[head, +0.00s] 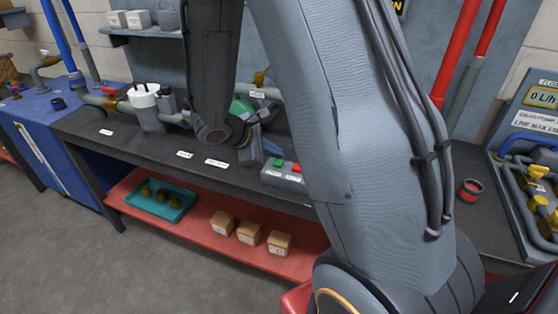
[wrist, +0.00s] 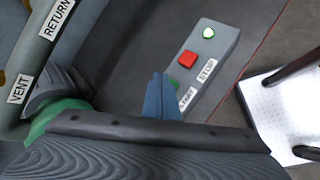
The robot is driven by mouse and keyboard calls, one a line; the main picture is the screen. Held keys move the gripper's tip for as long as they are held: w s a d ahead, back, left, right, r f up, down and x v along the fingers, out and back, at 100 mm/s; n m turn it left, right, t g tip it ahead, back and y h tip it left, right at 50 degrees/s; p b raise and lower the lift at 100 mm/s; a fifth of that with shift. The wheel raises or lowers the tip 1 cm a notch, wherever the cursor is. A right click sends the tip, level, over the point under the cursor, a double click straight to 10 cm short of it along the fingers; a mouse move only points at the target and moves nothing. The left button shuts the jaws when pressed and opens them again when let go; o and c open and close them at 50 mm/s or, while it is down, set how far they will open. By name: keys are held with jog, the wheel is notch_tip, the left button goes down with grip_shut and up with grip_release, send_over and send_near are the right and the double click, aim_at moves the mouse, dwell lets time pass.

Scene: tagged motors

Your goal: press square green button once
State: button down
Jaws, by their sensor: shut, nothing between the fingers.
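The grey button box (head: 270,178) sits near the front edge of the dark bench in the head view. Its green button (head: 279,163) is on the left and its red button (head: 296,168) on the right. In the wrist view the box (wrist: 222,55) carries a red square button (wrist: 187,58), START and STOP labels, and a pale round lamp (wrist: 208,33). The green button (wrist: 174,84) is partly hidden there behind my blue fingers. My gripper (wrist: 158,78) is shut and empty, its tips beside the green button in the picture.
A green machine body (head: 241,106) and grey pipes stand behind my gripper. A white filter housing (head: 146,105) is farther left on the bench. The red lower shelf (head: 190,234) holds a teal tray (head: 160,206) and several small boxes.

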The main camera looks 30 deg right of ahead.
aim_at(275, 164)
jog(key=shift+r, duration=0.2)
jog(key=shift+r+p, duration=1.8)
jog(key=shift+r, duration=0.6)
